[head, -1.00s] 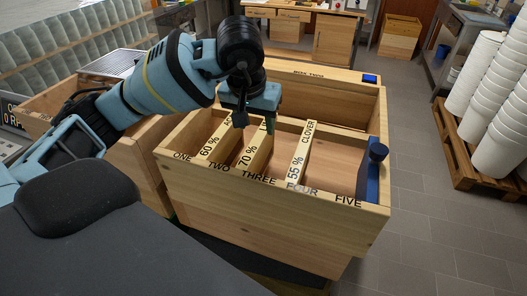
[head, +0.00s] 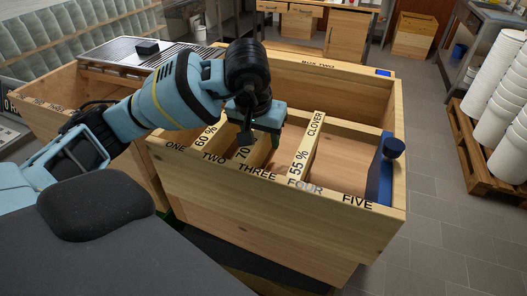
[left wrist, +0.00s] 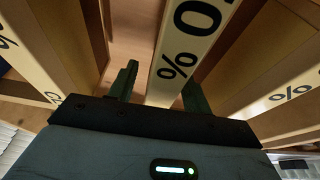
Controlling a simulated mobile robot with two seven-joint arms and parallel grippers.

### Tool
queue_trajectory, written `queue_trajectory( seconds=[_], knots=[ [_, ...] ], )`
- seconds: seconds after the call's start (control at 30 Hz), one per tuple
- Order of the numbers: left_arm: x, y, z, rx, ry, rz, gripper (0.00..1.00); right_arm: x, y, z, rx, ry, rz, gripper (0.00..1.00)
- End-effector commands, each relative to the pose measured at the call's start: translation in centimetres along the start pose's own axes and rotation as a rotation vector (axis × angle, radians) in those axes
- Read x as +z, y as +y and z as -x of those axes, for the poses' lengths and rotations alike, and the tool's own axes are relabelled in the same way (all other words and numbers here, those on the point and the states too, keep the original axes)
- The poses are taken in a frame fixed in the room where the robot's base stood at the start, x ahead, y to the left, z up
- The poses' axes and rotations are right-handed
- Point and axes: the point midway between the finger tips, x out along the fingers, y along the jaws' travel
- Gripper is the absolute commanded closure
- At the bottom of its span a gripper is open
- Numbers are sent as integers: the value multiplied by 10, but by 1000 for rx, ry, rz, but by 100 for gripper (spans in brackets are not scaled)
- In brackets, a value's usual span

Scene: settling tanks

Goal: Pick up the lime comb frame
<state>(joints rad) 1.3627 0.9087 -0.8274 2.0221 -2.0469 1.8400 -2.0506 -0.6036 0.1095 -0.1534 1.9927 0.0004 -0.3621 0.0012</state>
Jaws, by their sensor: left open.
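The comb frame marked 70 % (head: 243,154) hangs in the wooden box (head: 250,200) between the other two frames. The rest of its label is hidden under my left gripper, so the word lime cannot be read now. My left gripper (head: 260,137) is over this frame with its fingers pointing down. In the left wrist view, its open fingers (left wrist: 158,90) stand on either side of a pale top bar (left wrist: 184,50) with a % sign, with gaps. My right gripper is not in view.
A frame marked 60 % (head: 206,136) is to the left and one marked 55 % CLOVER (head: 306,145) to the right. White buckets (head: 503,125) stand on a pallet at right.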

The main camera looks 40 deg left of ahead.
Motion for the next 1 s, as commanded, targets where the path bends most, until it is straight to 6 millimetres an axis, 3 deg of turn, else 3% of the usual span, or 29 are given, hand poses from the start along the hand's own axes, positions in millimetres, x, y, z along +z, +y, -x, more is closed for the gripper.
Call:
queue_trajectory(
  seconds=[0.13,0.5,1.0],
  knots=[
    [-1,0,3,1,5,1,51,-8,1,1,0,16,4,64],
    [-1,0,3,1,4,1,99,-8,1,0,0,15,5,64],
    [-4,0,13,2,9,2,100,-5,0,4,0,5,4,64]
  ],
)
